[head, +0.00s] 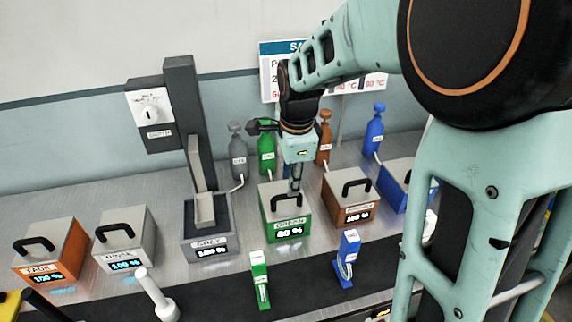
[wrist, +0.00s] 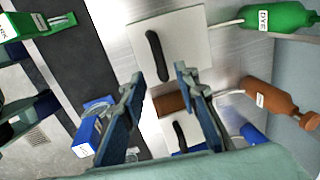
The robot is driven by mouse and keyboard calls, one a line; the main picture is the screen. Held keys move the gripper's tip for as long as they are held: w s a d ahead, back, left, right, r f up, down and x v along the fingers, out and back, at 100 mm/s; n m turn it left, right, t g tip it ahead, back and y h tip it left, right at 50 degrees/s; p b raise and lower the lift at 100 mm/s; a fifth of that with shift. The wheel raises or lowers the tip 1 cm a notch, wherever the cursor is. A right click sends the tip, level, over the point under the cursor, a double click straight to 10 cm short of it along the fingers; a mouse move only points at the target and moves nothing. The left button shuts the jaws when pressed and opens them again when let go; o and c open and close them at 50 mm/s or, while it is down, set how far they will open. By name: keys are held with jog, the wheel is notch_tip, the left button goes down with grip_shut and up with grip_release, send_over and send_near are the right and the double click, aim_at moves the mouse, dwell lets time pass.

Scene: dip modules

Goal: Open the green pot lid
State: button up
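The green pot (head: 287,219) stands on the metal counter, with a green front, a label and a lit display. Its pale lid looks shut, and my gripper partly hides the top in the head view. In the wrist view the pale lid (wrist: 190,50) carries a black bar handle (wrist: 158,55). My gripper (head: 296,190) points down over this lid. In the wrist view my gripper (wrist: 160,72) has its two fingers apart, with the handle's near end in line with the gap between them. I cannot tell whether a finger touches the handle. Nothing is held.
The brown pot (head: 351,204) and blue pot (head: 400,190) stand to the right. The grey pot (head: 207,240), with a tall column behind it, stands to the left. Bottles, including a green one (head: 266,148), stand behind. A green device (head: 259,279) and a blue device (head: 347,258) stand in front.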

jog(key=f, duration=0.2)
jog(key=w+f, duration=0.1)
jog(key=f, duration=0.2)
jog(key=shift+a, duration=0.1)
grip_shut()
